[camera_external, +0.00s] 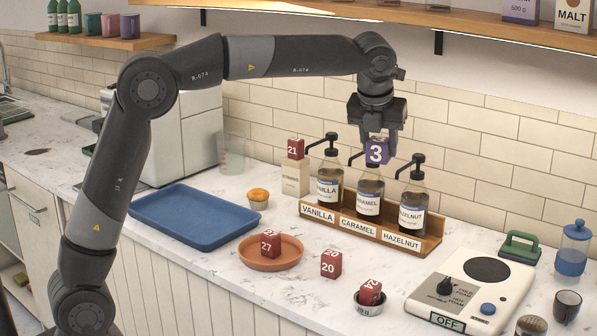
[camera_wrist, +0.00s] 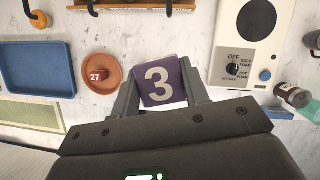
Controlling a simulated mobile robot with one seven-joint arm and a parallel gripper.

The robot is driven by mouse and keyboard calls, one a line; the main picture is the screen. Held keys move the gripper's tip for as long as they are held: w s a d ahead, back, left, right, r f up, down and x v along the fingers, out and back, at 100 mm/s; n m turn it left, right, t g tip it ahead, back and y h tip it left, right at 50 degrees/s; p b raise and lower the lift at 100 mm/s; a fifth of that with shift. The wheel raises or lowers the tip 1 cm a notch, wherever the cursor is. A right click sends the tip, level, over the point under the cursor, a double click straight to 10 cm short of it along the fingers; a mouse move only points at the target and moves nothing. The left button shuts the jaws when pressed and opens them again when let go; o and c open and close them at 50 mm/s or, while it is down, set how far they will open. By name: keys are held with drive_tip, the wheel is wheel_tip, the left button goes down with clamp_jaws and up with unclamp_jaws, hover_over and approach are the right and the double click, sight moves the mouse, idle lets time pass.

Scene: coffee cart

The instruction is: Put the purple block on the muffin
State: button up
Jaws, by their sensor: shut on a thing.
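My gripper (camera_external: 377,140) is shut on the purple block (camera_external: 377,153), which bears a white 3. It holds the block well above the counter, and in the external view the block overlaps the top of the caramel bottle. The wrist view shows the purple block (camera_wrist: 158,82) between the two fingers (camera_wrist: 160,92). The muffin (camera_external: 258,194) has an orange-brown top and stands on the counter right of the blue tray, to the left of and below my gripper. It also appears as a small brown round shape in the wrist view (camera_wrist: 40,18). Nothing sits on the muffin.
A wooden rack (camera_external: 430,247) holds three syrup bottles with pumps. A red block 27 (camera_external: 270,244) sits on an orange plate (camera_external: 292,258). Red block 20 (camera_external: 331,264), a blue tray (camera_external: 160,212), a small metal cup (camera_external: 368,308) and a frother machine (camera_external: 465,322) stand around.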

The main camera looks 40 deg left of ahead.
drive_tip(key=w+a+n+g+y, duration=0.1)
drive_tip(key=w+a+n, duration=0.2)
drive_tip(key=a, duration=0.6)
drive_tip(key=w+a+n+y, duration=0.1)
drive_tip(key=w+a+n, duration=0.2)
drive_tip(key=a, duration=0.6)
drive_tip(key=n+g, duration=0.2)
drive_tip(key=n, duration=0.2)
hover_over(258, 190)
drive_tip(key=shift+y, duration=0.4)
drive_tip(key=f, duration=1.7)
drive_tip(key=shift+d+f, duration=0.2)
drive_tip(key=shift+f, duration=0.15)
drive_tip(key=shift+a+f+t, duration=0.2)
drive_tip(key=shift+f+t, duration=0.1)
drive_tip(key=shift+f, duration=1.85)
